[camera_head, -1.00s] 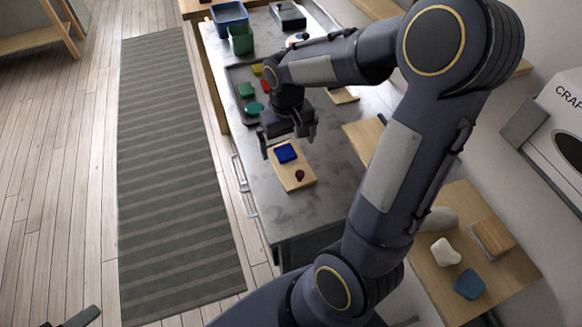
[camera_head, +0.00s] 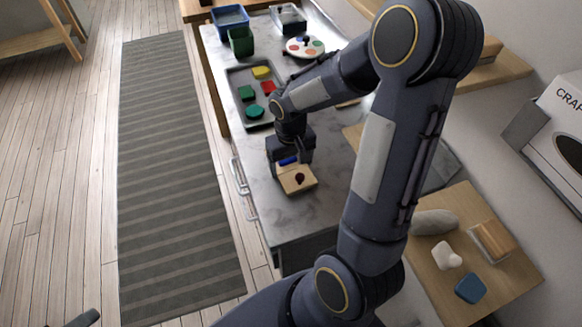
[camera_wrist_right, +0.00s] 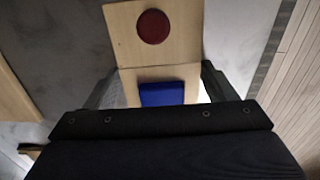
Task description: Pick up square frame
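A blue square piece (camera_head: 289,160) lies on a small wooden board (camera_head: 297,184), with a dark red round knob (camera_head: 299,178) near the board's front end. I cannot tell whether the blue piece is a frame. My right gripper (camera_head: 290,156) points down over the blue piece and hides most of it. In the right wrist view, the blue piece (camera_wrist_right: 162,93) shows between the two spread fingers, with the red knob (camera_wrist_right: 153,26) beyond. A bright gap shows beside the right-hand finger. A dark part of my left arm (camera_head: 85,318) shows at the bottom left; its fingers are not clear.
Behind the gripper, a grey tray (camera_head: 236,75) holds several coloured pieces. A green bin (camera_head: 241,41), a blue bin (camera_head: 230,18) and a white round palette (camera_head: 305,46) stand farther back. The grey counter (camera_head: 262,200) is clear left of the board.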

